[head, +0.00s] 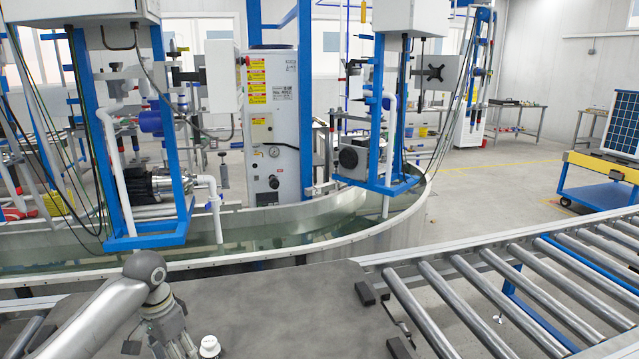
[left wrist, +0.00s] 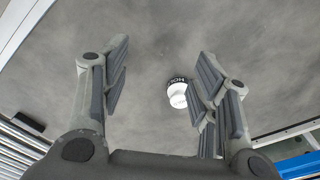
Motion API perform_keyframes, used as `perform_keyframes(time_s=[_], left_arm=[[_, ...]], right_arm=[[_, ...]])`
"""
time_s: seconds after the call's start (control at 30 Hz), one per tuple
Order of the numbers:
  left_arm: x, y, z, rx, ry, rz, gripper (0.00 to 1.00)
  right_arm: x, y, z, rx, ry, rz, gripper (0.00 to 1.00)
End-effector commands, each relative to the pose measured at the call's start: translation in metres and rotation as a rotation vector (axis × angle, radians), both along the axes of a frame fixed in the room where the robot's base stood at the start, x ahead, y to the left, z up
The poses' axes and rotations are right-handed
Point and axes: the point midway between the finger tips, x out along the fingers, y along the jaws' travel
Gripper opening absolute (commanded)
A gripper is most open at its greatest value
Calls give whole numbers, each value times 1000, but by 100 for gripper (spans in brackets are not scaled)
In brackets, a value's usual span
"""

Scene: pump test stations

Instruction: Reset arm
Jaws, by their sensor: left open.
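My left arm (head: 100,318) comes in from the lower left of the head view and bends down at its wrist joint. My left gripper (head: 178,350) is over the grey table at the bottom edge, where its fingertips are cut off. In the left wrist view, the left gripper (left wrist: 161,68) is open, its two padded fingers wide apart with nothing held between them. A small white round cap-like object (head: 209,346) stands on the table just right of the gripper. In the left wrist view the white object (left wrist: 178,95) shows beside the right finger, with dark lettering near it. My right gripper is not in view.
The grey tabletop (head: 285,305) is mostly clear, with small black blocks (head: 365,293) along its right side. A roller conveyor (head: 500,285) adjoins it on the right. Behind stand a water trough (head: 320,232) and blue-framed pump stations (head: 150,242). A blue cart (head: 590,195) stands far right.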

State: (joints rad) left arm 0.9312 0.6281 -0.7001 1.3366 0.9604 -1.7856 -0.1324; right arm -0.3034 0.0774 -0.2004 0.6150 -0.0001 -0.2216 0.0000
Motion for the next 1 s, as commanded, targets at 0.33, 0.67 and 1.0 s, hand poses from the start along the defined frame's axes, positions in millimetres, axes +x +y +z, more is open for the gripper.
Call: perform_keyframes(time_s=[0.33,0.67,1.0], left_arm=[[-18,-28,-33,-3,-6,-44,56],[-58,-74,-82,-27,-31,-99,56],[-151,-137,-135,-112,-111,-77,56]], right_arm=[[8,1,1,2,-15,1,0],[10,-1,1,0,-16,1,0],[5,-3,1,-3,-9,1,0]])
